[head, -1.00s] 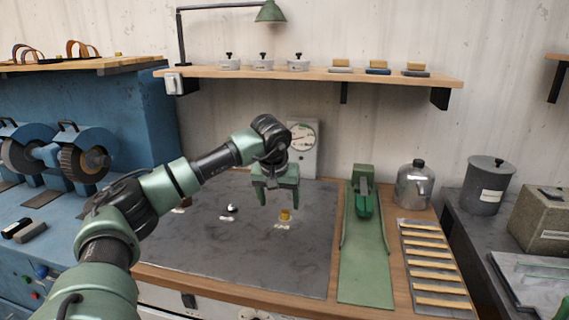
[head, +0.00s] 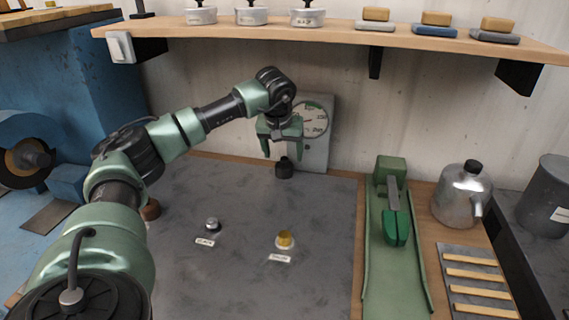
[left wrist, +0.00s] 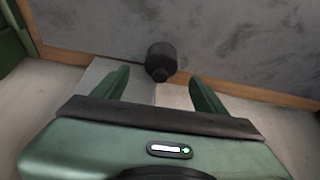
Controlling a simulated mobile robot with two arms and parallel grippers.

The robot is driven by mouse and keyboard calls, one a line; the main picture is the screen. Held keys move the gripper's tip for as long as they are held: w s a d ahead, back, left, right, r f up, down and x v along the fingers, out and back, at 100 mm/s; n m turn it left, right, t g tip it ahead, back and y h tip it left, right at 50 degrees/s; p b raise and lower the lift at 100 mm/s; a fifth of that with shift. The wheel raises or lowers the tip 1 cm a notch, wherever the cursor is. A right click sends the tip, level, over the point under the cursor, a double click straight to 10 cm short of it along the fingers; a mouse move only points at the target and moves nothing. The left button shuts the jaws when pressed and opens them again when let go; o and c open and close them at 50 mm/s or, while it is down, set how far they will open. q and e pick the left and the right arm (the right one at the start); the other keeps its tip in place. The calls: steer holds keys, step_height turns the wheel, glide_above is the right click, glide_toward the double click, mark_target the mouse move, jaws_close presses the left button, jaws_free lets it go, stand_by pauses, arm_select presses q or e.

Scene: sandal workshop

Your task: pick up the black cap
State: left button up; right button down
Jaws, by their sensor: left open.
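The black cap (head: 284,168) stands on the dark grey mat near its back edge, in front of the dial gauge. In the left wrist view the black cap (left wrist: 161,60) shows just beyond the fingertips, between their lines. My left gripper (head: 282,150) points down over the black cap with its fingers apart and nothing held. In the left wrist view the left gripper (left wrist: 160,78) is open, one finger on each side. I cannot tell the exact height gap. My right gripper is in no view.
The gauge (head: 317,130) stands close behind the gripper. A silver cap (head: 212,224) and a brass cap (head: 285,239) stand nearer on the mat (head: 250,285), with labels. A green press (head: 393,215) and a kettle (head: 462,195) stand to the right. A shelf (head: 340,34) runs above.

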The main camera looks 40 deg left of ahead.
mark_target(283, 161)
arm_select(q)
steer(key=shift+f, duration=0.45)
steer(key=p+x, duration=0.1)
steer(key=x, duration=0.3)
steer(key=shift+w+a+f, duration=0.15)
steer(key=shift+f, duration=0.15)
steer(key=c, duration=1.4)
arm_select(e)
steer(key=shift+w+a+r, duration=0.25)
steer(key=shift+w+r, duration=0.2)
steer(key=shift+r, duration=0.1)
arm_select(q)
steer(key=shift+r, duration=0.1)
